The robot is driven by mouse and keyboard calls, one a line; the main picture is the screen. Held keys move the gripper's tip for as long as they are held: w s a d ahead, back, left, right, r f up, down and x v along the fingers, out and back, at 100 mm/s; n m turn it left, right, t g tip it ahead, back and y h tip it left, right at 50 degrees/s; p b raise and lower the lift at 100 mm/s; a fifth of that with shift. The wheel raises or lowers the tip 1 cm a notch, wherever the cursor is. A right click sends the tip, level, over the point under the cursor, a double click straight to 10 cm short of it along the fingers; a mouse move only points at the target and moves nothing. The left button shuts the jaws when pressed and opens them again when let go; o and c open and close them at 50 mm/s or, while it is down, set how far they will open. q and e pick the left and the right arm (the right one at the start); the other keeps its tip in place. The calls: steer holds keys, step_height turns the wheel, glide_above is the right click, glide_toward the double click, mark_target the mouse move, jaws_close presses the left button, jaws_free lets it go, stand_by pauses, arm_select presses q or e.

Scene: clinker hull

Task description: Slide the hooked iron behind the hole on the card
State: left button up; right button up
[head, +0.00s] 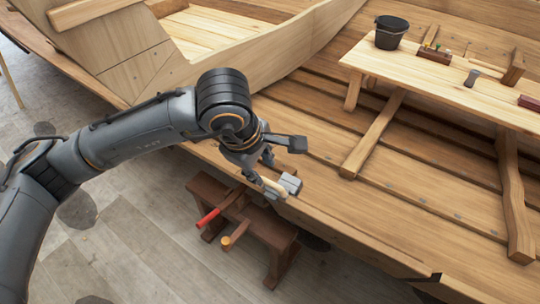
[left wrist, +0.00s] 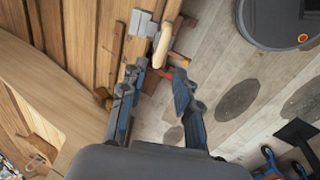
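My left gripper (head: 272,164) is over the near edge of the hull, with its two fingers spread. In the left wrist view the fingers (left wrist: 157,72) stand apart, and the end of a pale wooden handle (left wrist: 162,45) shows at the gap between their tips. A grey metal block (left wrist: 142,25) is beside the handle. In the head view the handle (head: 275,188) and metal block (head: 290,184) are close to the lower finger. I cannot tell whether this is the hooked iron or whether a finger touches it. I cannot make out the card or its hole. My right gripper is out of view.
A low dark-red bench (head: 270,232) beside the hull holds a red-handled tool (head: 208,217) and a wooden-ended piece (head: 235,236). A plank table (head: 440,80) inside the hull carries a black bucket (head: 391,32), a small box (head: 434,54) and other items. The grey floor (head: 150,245) is mostly open.

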mark_target(269, 183)
arm_select(q)
steer(key=x, duration=0.2)
steer(key=b+x, duration=0.1)
steer(key=shift+s+a+f, duration=0.1)
steer(key=shift+s+a, duration=0.05)
steer(key=shift+s, duration=0.15)
steer(key=b+x, duration=0.3)
steer(key=x, duration=0.1)
steer(key=shift+w+f, duration=0.15)
steer(key=shift+f, duration=0.05)
steer(key=shift+w+d+f+b, duration=0.25)
steer(key=shift+f+b, duration=0.2)
steer(key=shift+b, duration=0.6)
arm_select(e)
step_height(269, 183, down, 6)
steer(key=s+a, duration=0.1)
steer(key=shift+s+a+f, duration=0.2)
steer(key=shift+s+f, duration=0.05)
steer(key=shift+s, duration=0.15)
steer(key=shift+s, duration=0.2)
arm_select(q)
steer(key=shift+c, duration=0.4)
jaws_close()
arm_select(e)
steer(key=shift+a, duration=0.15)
